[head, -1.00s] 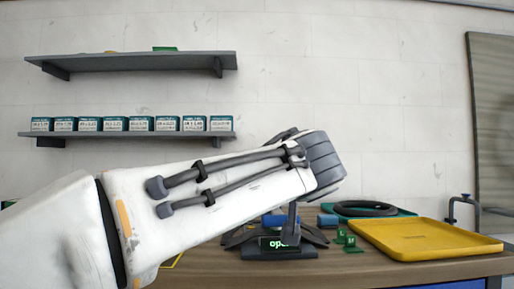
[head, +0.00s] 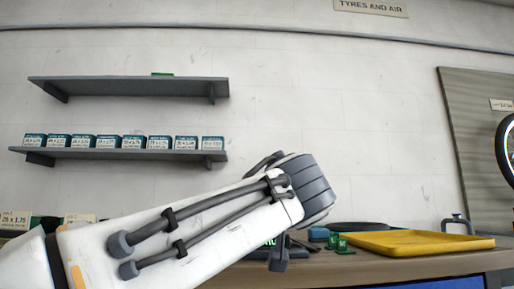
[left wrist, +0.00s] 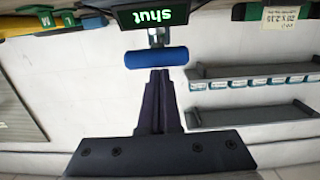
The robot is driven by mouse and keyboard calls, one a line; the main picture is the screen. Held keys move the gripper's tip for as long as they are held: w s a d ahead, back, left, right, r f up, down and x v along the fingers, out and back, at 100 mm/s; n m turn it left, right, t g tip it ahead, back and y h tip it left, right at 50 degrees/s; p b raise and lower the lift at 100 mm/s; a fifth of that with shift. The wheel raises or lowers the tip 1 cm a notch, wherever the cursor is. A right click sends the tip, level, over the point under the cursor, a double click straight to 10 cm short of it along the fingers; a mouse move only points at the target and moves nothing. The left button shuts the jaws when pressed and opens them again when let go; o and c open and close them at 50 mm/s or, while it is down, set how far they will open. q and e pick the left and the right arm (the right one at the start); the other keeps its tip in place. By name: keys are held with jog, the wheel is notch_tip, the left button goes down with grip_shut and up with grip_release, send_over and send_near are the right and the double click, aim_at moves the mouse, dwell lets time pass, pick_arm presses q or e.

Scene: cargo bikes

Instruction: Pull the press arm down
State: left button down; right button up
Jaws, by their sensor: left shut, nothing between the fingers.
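The press shows in the left wrist view, which is upside down. Its blue cylindrical handle (left wrist: 156,57) sits on a short metal stem by a black display (left wrist: 154,15) with green letters reading "shut". My left gripper (left wrist: 160,72) is shut, with nothing between its fingers. Its fingertips are right at the handle's edge; I cannot tell whether they touch it. In the head view my left arm crosses in front of the press and hides most of it, including the handle. My right gripper is in neither current view.
On the bench, a yellow tray (head: 410,242) lies to the right, with green tags (head: 340,243) and a small blue block (head: 318,234) beside it. A black ring (head: 358,226) lies behind.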

pick_arm(q)
jog(key=shift+w+f, duration=0.15)
jog(key=shift+f, duration=0.55)
notch_tip(320, 180, up, 6)
jog(key=s+p, duration=0.1)
jog(key=p, duration=0.3)
jog(key=s, duration=1)
jog(key=shift+s+f+b, duration=0.15)
jog(key=shift+f+b, duration=0.15)
jog(key=shift+b, duration=0.1)
jog(key=shift+d, duration=0.1)
